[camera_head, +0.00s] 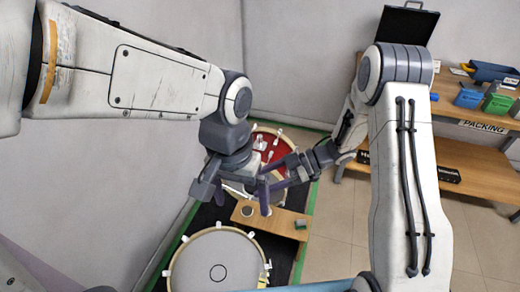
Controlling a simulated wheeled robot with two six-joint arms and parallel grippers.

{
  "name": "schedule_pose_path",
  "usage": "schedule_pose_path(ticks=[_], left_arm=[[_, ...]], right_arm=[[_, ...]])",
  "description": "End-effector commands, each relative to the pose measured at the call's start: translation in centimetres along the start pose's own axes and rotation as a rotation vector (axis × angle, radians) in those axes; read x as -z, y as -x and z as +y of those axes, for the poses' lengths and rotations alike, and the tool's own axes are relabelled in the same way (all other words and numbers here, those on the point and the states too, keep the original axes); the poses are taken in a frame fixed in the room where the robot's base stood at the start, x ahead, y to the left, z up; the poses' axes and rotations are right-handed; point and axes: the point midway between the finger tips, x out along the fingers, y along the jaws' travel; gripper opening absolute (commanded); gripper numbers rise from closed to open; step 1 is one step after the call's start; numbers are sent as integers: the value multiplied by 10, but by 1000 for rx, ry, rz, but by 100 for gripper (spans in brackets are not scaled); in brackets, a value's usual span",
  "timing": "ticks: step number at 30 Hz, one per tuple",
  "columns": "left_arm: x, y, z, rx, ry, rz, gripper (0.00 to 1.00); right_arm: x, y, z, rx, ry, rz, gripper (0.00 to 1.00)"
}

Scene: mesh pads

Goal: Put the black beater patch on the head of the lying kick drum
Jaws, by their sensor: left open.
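A large round drum with a pale head (190,263) lies flat at the bottom of the view, with a thin dark circle marked on its head. I take it for the kick drum. My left gripper (235,196) is open, fingers pointing down, above the near side of a small wooden table and beyond this drum. My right gripper (272,183) reaches in from the right, close beside the left one. Its fingers are partly hidden, so I cannot tell its opening. I cannot make out the black beater patch. A small pale disc with a dark rim (247,211) lies on the wooden table.
The small wooden table (275,222) bears a small grey-green block (300,225). A red drum (268,143) stands behind my grippers. A wooden packing bench (455,112) with bins is at the right.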

Motion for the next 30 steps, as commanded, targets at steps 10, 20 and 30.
schedule_pose_path(ticks=[10, 20, 30], left_arm=[[122, -5, -9, 48, 340, -14, 100], [146, -21, -14, 61, 423, -16, 100], [144, -82, -18, 61, 420, -17, 100]], right_arm=[[0, 0, 0, -1, 0, 0, 16], [0, 0, 0, -2, 0, 0, 16], [0, 0, 0, -2, 0, 0, 16]])
